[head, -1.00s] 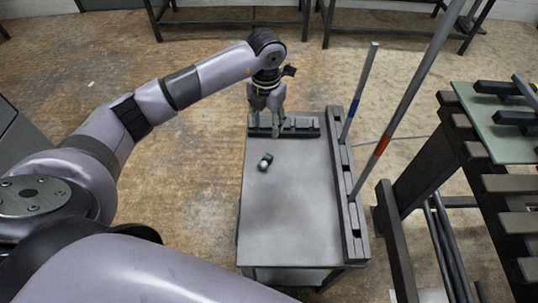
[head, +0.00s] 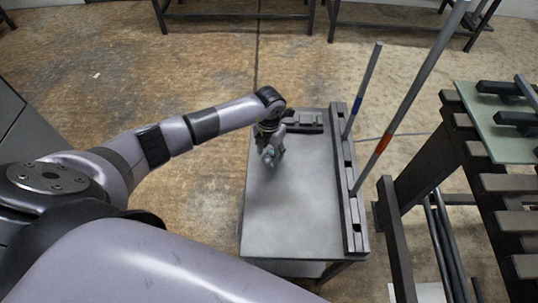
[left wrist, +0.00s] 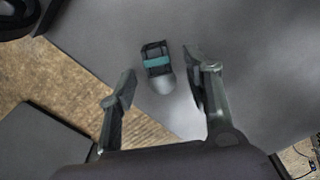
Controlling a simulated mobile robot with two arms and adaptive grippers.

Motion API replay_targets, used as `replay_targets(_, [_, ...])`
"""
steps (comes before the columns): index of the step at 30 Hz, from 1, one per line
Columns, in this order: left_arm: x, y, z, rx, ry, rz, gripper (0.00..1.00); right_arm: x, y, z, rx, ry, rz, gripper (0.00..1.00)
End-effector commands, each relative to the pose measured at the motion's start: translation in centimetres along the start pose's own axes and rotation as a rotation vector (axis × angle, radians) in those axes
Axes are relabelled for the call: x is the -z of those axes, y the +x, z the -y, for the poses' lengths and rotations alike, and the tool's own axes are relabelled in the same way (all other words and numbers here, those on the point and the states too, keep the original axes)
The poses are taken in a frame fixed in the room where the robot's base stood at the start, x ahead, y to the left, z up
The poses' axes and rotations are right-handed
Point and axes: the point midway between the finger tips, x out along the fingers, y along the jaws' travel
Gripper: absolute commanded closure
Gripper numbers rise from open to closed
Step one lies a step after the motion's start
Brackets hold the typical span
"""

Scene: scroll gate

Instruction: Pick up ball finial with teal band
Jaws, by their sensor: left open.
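The ball finial (left wrist: 157,65) with a teal band lies on the grey cart top (head: 290,210). In the left wrist view it shows a dark square end, the teal band and a grey rounded end. My left gripper (left wrist: 158,92) is open, with its fingers to either side of the finial's near end and nothing held. In the head view my left gripper (head: 270,158) is low over the far left part of the cart top and mostly hides the finial. I cannot tell whether the fingers touch it. My right gripper is not in view.
A dark slotted block (head: 303,122) lies along the cart's far edge. A slotted rail (head: 350,190) runs along the right edge, with two upright poles, one blue-banded (head: 357,103) and one orange-banded (head: 384,142). A slatted rack stands farther right. The near cart top is clear.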

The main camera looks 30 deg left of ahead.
Motion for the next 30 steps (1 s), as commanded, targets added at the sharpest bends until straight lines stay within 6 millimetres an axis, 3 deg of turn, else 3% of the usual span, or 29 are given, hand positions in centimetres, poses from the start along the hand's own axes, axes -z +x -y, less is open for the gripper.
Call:
replay_targets(9, [0.04, 0.78, -0.02, -0.001, 0.001, -0.001, 0.54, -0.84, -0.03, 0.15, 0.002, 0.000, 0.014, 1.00])
replay_targets(30, [0.02, 0.72, -0.03, -0.001, 0.001, -0.001, 1.00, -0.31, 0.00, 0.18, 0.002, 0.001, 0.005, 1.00])
